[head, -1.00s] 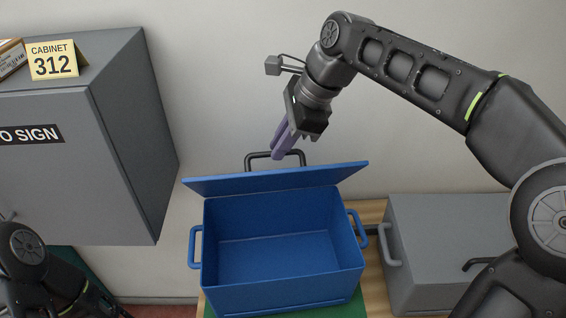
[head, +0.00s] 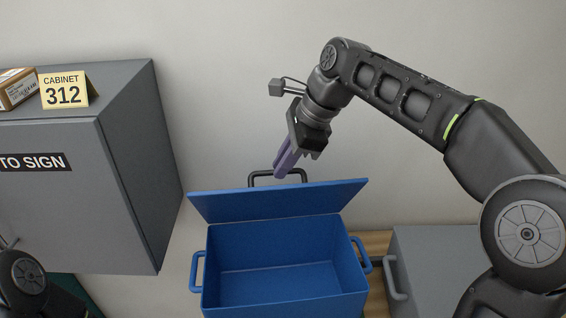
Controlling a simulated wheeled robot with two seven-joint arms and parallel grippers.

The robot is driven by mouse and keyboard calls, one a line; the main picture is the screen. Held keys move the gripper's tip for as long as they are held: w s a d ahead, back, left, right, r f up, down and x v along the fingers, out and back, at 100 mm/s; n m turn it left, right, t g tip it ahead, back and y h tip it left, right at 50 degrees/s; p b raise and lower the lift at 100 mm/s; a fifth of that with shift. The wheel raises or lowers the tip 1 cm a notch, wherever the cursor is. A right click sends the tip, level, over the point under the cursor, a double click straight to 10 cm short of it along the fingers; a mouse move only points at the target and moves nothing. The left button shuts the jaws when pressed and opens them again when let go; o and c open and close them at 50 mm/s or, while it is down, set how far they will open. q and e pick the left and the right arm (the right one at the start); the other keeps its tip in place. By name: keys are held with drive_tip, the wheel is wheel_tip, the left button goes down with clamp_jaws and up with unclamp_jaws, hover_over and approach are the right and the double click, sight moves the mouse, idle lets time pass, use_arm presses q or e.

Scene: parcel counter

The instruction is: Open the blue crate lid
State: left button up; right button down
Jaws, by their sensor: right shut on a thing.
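The blue crate (head: 285,300) stands in the lower middle of the head view, and its inside shows empty. Its blue lid (head: 280,201) is swung up and tilted back along the far edge. A black handle (head: 261,178) sticks up behind the lid's top edge. My right gripper (head: 282,172), with purple fingers, is shut on this handle. My left arm shows only in part at the lower left corner, and its gripper is out of the picture.
A grey cabinet (head: 140,170) stands at the left, with a yellow "CABINET 312" sign (head: 66,90) and a cardboard box (head: 17,88) on top. A grey case (head: 432,250) with a handle is right of the crate. The wall behind is bare.

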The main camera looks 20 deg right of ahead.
drive_tip(key=shift+d+f, duration=0.1)
drive_tip(key=shift+f, duration=0.25)
drive_tip(key=c, duration=1.5)
unclamp_jaws()
drive_tip(key=shift+w+r, duration=0.1)
drive_tip(key=shift+w, duration=0.05)
drive_tip(key=shift+r, duration=0.1)
